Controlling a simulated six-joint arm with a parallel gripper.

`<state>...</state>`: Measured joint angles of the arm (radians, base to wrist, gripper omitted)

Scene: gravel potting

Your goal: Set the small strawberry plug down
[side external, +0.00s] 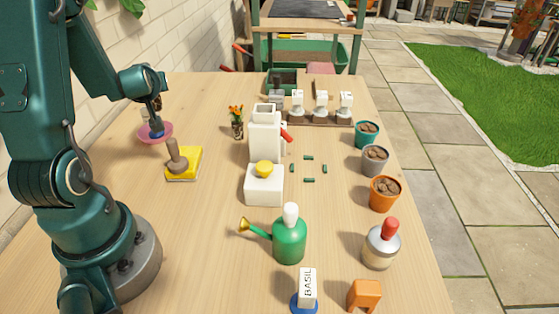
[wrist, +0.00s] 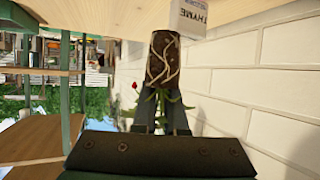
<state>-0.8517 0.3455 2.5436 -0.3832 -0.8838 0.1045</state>
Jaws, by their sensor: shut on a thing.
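In the wrist view my gripper (wrist: 160,118) is shut on the small strawberry plug. The plug's dark root block (wrist: 165,60), laced with pale roots, points away from the palm. Its green leaves and a small red berry (wrist: 135,85) show near the fingers.
A white THYME label (wrist: 190,17) stands just beyond the plug, with the brick wall (wrist: 285,90) alongside. A yellow block with a brown-handled tool (side external: 178,160), an orange-flowered plug (side external: 237,122) and a white dispenser (side external: 264,185) stand to the right.

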